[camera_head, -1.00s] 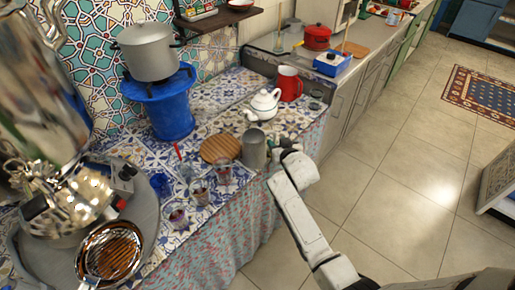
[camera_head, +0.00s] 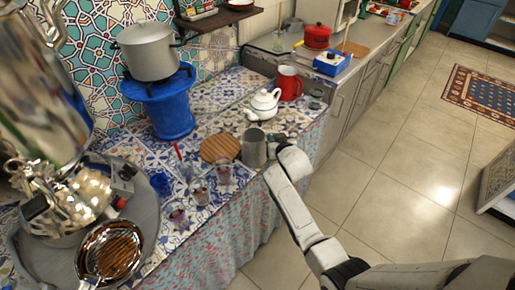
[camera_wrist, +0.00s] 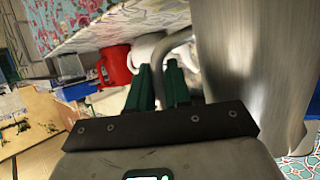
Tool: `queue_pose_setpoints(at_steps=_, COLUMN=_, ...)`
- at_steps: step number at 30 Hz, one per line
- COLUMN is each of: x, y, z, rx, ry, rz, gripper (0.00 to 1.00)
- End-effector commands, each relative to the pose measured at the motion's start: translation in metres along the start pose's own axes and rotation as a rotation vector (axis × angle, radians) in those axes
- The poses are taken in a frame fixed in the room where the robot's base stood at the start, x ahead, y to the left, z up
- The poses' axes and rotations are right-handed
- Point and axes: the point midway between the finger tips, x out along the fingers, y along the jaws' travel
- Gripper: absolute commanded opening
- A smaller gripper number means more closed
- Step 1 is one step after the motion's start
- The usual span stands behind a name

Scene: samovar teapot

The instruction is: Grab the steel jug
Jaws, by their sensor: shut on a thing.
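The steel jug (camera_head: 254,148) stands upright on the blue-patterned tiled counter, beside a round wooden board. In the wrist view the jug's metal body (camera_wrist: 245,60) fills the right side, and its curved handle runs between my green fingers. My gripper (camera_wrist: 165,72) is shut on the handle. In the head view my gripper (camera_head: 276,146) is at the jug's right side, partly hidden by my arm.
A white teapot (camera_head: 263,104) and a red jug (camera_head: 289,83) stand behind the steel jug. Several glasses (camera_head: 199,190) stand to its front left. The wooden board (camera_head: 220,148) lies close on the left. Open floor (camera_head: 380,190) is to the right.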

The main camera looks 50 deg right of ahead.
Motion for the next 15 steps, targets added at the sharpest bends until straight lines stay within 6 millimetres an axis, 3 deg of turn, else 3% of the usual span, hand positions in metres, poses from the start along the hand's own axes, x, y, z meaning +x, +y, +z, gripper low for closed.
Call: queue_pose_setpoints(at_steps=15, x=-0.0001, y=0.0000, z=0.0001, rx=0.000, ry=0.000, rz=0.000, gripper=0.00)
